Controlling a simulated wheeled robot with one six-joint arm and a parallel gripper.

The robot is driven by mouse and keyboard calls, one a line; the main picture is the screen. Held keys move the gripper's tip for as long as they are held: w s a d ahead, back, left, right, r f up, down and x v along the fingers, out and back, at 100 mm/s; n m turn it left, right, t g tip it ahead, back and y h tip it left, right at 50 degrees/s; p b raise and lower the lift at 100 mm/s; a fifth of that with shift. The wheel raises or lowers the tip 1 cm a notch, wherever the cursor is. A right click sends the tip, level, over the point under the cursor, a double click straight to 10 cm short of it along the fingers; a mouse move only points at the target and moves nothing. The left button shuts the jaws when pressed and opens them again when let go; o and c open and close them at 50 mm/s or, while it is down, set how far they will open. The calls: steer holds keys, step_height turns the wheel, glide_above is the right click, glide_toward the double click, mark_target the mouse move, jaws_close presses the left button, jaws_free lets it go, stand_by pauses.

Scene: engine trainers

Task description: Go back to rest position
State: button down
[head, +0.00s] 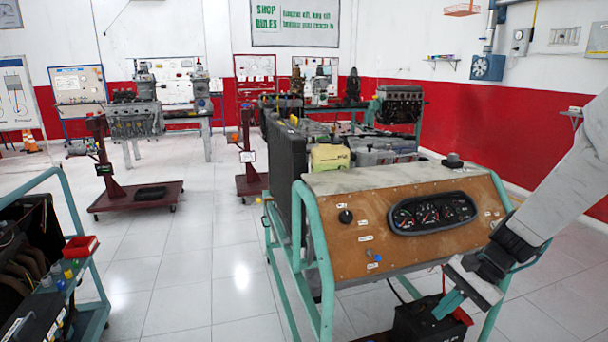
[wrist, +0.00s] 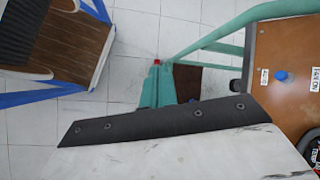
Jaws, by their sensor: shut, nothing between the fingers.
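My gripper (head: 440,312) shows at the lower right of the head view, at the end of my pale arm. Its teal fingers are shut with nothing between them and point down and left. They are in front of the lower right part of the engine trainer's panel (head: 385,255), near a black battery (head: 415,322); I cannot tell whether they touch it. In the wrist view, the teal fingers of my gripper (wrist: 157,75) appear beyond a dark plate and a pale surface. The panel (wrist: 280,50) is at the right there.
The trainer has a teal frame (head: 318,250) and a gauge cluster (head: 433,213). Another teal-framed cart (head: 95,310) stands at the left, with a red tray (head: 80,247). Red engine stands (head: 130,195) are farther back. Tiled floor (head: 205,265) lies clear between the carts.

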steer(key=s+a+r+n+t+h, duration=0.1)
steer(key=s+r+n+h, duration=0.2)
steer(key=s+r+n, duration=0.2)
steer(key=s+a+r+n+t+h, duration=0.1)
steer(key=s+r+n+h, duration=0.3)
steer(key=s+r, duration=0.7)
steer(key=s+a+n, duration=0.1)
steer(key=s, duration=0.5)
steer(key=shift+s+r+n, duration=0.3)
steer(key=shift+s+r, duration=0.05)
